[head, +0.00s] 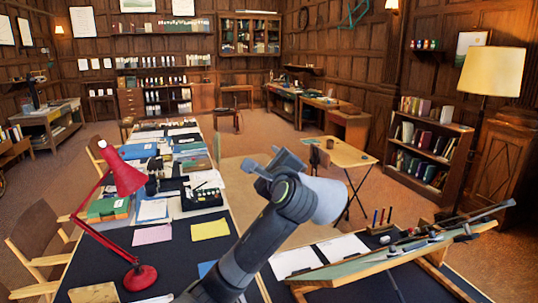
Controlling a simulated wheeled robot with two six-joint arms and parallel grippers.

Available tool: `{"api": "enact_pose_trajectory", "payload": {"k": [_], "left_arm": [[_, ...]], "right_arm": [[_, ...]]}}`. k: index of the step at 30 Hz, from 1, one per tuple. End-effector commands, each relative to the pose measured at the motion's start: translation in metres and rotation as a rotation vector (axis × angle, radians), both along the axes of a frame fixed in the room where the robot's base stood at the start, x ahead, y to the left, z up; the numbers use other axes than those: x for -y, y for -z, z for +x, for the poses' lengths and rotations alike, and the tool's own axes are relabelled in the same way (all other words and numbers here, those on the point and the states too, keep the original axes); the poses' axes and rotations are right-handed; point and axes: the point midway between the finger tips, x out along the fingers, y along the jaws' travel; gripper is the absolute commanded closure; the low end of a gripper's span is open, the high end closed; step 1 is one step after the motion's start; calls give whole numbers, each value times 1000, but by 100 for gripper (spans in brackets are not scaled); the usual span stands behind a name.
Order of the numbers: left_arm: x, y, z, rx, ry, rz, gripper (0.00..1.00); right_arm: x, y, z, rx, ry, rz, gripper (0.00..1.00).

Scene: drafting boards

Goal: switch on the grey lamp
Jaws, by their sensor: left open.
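The pale grey conical shade (324,201) of what looks like the grey lamp shows just right of my left wrist, above the dark desk. Its stand and base are hidden behind my arm, and I cannot make out a switch or any glow. My left gripper (276,166) is open, with its blocky fingers at the upper left of the shade. I cannot tell whether it touches the shade. I see nothing between the fingers. My right gripper is out of view.
A red desk lamp (124,176) stands on the left desk, among papers and books. A tilted drafting board (375,264) with a straightedge lies at the right. A floor lamp (490,72) and a low bookcase (431,150) stand behind it. Two wooden chairs (40,232) are at the left edge.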

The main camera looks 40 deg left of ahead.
Motion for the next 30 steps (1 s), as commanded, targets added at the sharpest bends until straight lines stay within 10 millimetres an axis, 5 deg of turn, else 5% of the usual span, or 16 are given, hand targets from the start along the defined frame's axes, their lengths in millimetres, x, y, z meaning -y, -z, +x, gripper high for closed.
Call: {"api": "enact_pose_trajectory", "payload": {"k": [11, 21, 30], "left_arm": [[-6, 1, 4, 0, 1, -1, 56], [-6, 1, 4, 0, 1, -1, 100], [-6, 1, 4, 14, 21, 21, 100]], "right_arm": [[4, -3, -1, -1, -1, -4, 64], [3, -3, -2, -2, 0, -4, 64], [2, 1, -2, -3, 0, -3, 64]]}}
